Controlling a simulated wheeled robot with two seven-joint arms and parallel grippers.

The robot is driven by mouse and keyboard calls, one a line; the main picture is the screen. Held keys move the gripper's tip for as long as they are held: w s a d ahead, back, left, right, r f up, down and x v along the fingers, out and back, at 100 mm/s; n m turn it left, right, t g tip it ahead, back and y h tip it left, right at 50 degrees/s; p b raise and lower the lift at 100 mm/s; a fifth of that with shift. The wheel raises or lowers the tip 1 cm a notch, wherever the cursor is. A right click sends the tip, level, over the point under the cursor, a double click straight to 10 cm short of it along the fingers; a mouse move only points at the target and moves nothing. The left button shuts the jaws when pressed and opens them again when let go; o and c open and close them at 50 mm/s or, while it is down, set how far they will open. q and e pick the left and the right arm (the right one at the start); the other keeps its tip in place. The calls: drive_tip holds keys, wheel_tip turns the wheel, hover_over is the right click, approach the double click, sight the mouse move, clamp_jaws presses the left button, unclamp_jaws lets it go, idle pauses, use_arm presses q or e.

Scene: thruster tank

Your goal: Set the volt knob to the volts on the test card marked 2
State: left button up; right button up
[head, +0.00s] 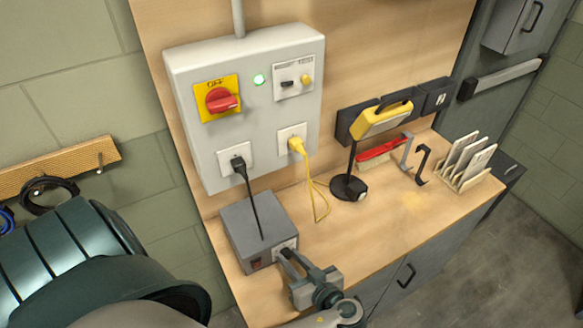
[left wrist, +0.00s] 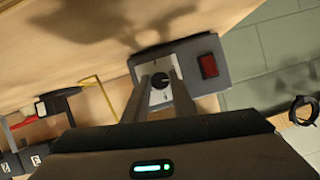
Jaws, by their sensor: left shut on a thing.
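The grey supply box (head: 252,222) stands on the bench with a black cord running up to the wall panel. Its dark round volt knob (left wrist: 160,81) sits on a white dial plate (left wrist: 154,98) and shows in the left wrist view. My left gripper (head: 288,258) is at the box's front, its fingers shut on the knob, which they mostly hide in the head view. The dial marks are too small to read. Several pale cards stand in a wooden rack (head: 478,181) at the bench's right; I cannot tell which is marked 2. My right gripper is out of view.
The wall panel (head: 205,155) has a red switch (head: 222,99), a lit green lamp (head: 258,80) and a yellow plug (head: 297,146). A yellow-headed lamp (head: 380,121), red tool (head: 382,149) and hooks (head: 421,165) are on the bench. The front middle of the bench is clear.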

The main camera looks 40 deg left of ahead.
use_arm(q)
drive_tip(key=m+g+y, duration=0.1)
drive_tip(key=m+g, duration=0.1)
drive_tip(key=m, duration=0.1)
drive_tip(key=shift+w, duration=0.15)
idle(0.5)
drive_tip(key=o, duration=1)
drive_tip(key=shift+w+d, duration=0.1)
